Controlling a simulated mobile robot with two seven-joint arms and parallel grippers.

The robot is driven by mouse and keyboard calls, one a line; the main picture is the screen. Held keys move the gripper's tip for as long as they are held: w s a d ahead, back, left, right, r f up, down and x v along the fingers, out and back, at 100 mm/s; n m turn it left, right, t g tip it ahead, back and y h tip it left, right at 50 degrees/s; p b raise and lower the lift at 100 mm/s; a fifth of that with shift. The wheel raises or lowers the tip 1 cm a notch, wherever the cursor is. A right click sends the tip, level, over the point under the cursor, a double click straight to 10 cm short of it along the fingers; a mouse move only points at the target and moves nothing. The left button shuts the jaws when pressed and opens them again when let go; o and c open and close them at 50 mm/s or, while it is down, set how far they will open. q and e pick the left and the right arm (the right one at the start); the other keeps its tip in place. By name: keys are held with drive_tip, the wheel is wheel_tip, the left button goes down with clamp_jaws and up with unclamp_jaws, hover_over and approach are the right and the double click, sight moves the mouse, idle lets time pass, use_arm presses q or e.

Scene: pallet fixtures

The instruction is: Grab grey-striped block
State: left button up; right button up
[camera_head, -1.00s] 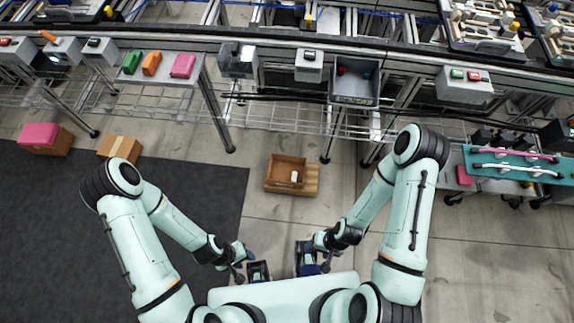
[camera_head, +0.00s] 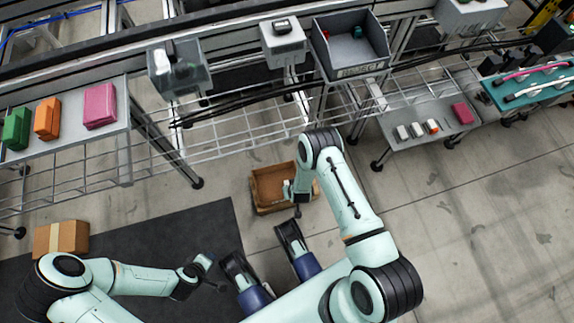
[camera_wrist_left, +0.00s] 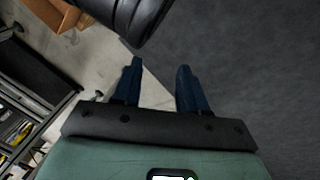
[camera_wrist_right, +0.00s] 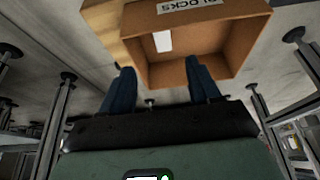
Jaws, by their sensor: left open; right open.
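Three small whitish blocks stand on the low grey shelf at the right of the head view; one (camera_head: 432,126) has an orange stripe. The other two, the left block (camera_head: 402,132) and middle block (camera_head: 417,129), look pale grey and white; their stripes are too small to tell. A white block (camera_wrist_right: 163,41) lies inside the brown box (camera_wrist_right: 185,72) in the right wrist view. My right gripper (camera_wrist_right: 162,85) is open and empty near that box, which shows on the floor in the head view (camera_head: 268,178). My left gripper (camera_wrist_left: 157,80) is open and empty above the dark mat.
A pink block (camera_head: 463,113) lies on the same low shelf. Green (camera_head: 16,128), orange (camera_head: 47,118) and pink (camera_head: 100,105) blocks sit on the left shelf. A grey bin (camera_head: 350,45) and metal racks line the back. Floor at the right is clear.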

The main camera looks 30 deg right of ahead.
drive_tip(key=b+x, duration=0.2)
drive_tip(key=x, duration=0.4)
drive_tip(key=shift+s, duration=0.15)
drive_tip(key=b+x, duration=0.3)
drive_tip(key=x, duration=0.2)
drive_tip(key=shift+w+a+f, duration=0.15)
drive_tip(key=shift+w+f, duration=0.1)
drive_tip(key=shift+w, duration=0.05)
drive_tip(key=shift+w+f+b, duration=0.1)
drive_tip(key=shift+f+b, duration=0.1)
drive_tip(key=shift+b, duration=0.1)
use_arm(q)
drive_tip(key=s+a+f+g, duration=0.1)
drive_tip(key=s+f+g, duration=0.3)
drive_tip(key=s+f, duration=0.4)
drive_tip(key=s, duration=0.3)
drive_tip(key=shift+s+a+n, duration=0.25)
drive_tip(key=shift+s+n, duration=0.1)
drive_tip(key=shift+n, duration=0.05)
use_arm(e)
drive_tip(key=shift+c, duration=0.3)
clamp_jaws()
use_arm(q)
drive_tip(key=shift+w+r, duration=0.1)
use_arm(e)
drive_tip(key=shift+r, duration=0.1)
